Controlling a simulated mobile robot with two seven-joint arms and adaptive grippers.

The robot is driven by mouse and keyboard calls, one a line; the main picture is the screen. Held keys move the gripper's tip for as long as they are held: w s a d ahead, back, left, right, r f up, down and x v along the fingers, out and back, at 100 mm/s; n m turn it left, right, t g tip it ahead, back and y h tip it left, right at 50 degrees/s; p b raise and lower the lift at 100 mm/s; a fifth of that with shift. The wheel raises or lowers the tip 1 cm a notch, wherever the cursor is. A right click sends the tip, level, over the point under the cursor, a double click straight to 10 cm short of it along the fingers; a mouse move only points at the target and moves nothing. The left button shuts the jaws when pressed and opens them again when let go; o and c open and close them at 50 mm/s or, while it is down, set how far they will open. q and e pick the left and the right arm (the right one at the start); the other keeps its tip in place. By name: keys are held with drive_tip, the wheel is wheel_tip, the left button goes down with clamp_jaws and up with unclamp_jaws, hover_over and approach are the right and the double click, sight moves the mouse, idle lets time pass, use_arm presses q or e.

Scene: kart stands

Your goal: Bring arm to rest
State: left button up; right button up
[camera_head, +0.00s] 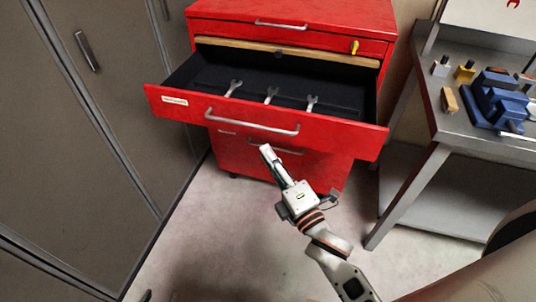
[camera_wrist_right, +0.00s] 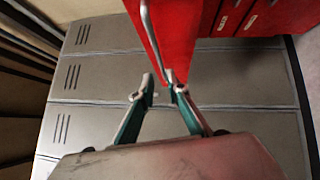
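My right arm comes in from the lower right of the head view. Its gripper (camera_head: 267,152) is in front of the red cabinet, just below the handle (camera_head: 252,124) of the pulled-out drawer in the picture. In the right wrist view the two teal-sided fingers (camera_wrist_right: 162,88) stand apart with a narrow gap and hold nothing that I can see. The silver drawer handle (camera_wrist_right: 148,30) runs down close to the fingertips there; whether they touch cannot be told. My left gripper does not show clearly in either view.
The open red drawer (camera_head: 350,138) holds several wrenches (camera_head: 271,95) on a black liner. Grey lockers (camera_head: 95,90) stand at left. A metal workbench (camera_head: 465,132) at right carries a blue vise (camera_head: 497,98) and small blocks. The floor (camera_head: 225,235) before the cabinet is clear.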

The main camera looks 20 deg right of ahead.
use_arm(q)
drive_tip(key=p, duration=0.1)
drive_tip(key=r+p, duration=0.2)
drive_tip(key=p, duration=0.1)
drive_tip(key=shift+s+d+r, duration=0.25)
drive_tip(key=shift+s+d, duration=0.15)
use_arm(e)
drive_tip(key=s+d+f+m+g, duration=0.2)
drive_tip(key=s+f+m+g, duration=0.2)
drive_tip(key=s+f+m, duration=0.5)
drive_tip(key=s+d+f+m+g+h, duration=0.1)
drive_tip(key=s+d+f+m+g, duration=0.2)
drive_tip(key=s+f+m, duration=0.5)
wheel_tip(320, 180, down, 6)
drive_tip(key=shift+s+r+m+g, duration=0.1)
drive_tip(key=shift+s+m+g, duration=0.3)
drive_tip(key=shift+s+g, duration=0.5)
use_arm(q)
drive_tip(key=shift+w+r, duration=0.2)
drive_tip(key=shift+r, duration=0.05)
drive_tip(key=shift+f, duration=0.1)
use_arm(e)
drive_tip(key=shift+w+r, duration=0.1)
